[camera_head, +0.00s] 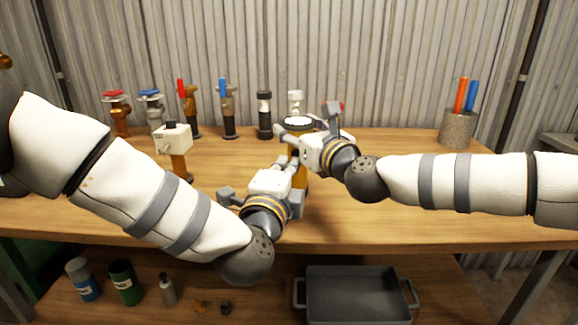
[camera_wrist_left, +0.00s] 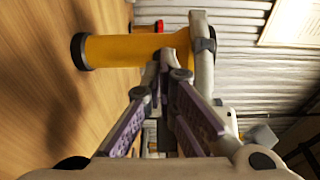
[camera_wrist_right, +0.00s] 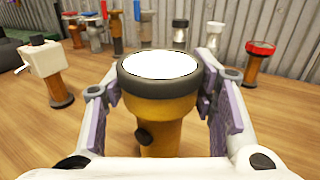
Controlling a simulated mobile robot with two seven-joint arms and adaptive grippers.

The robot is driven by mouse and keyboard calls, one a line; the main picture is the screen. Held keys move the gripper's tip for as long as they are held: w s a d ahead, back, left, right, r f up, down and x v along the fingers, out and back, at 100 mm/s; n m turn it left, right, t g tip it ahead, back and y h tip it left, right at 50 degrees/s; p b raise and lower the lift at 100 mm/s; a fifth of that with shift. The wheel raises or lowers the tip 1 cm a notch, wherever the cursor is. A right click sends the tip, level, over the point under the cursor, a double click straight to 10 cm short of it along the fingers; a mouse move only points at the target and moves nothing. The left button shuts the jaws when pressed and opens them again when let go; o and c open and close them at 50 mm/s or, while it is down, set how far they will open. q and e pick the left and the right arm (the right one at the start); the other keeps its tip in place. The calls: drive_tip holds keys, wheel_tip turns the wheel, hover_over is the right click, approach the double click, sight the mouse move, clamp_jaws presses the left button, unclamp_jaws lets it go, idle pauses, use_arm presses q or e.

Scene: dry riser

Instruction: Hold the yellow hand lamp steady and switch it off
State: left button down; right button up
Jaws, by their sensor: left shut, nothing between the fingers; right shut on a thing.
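The yellow hand lamp (camera_head: 301,184) stands upright on the workbench, mostly hidden behind my grippers in the head view. Its lens is bright white in the right wrist view (camera_wrist_right: 160,65), inside a black rim. A dark round button (camera_wrist_right: 145,135) shows on its yellow body below the rim. My right gripper (camera_head: 310,124) is shut on the lamp near its head, one finger on each side. My left gripper (camera_head: 293,160) is shut and empty, its fingertips close to the lamp's body (camera_wrist_left: 130,50); I cannot tell whether they touch it.
Several valves and fittings stand along the back, including a red-topped one (camera_head: 117,110). A white-headed device (camera_head: 174,140) stands left of the grippers. A grey cup (camera_head: 458,128) with orange and blue sticks is at right. A dark tray (camera_head: 358,296) sits on the lower shelf.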

use_arm(q)
drive_tip(key=shift+w, duration=0.45)
idle(0.4)
drive_tip(key=s+a, duration=0.1)
drive_tip(key=s, duration=0.5)
idle(0.4)
drive_tip(key=shift+w, duration=0.1)
idle(1.3)
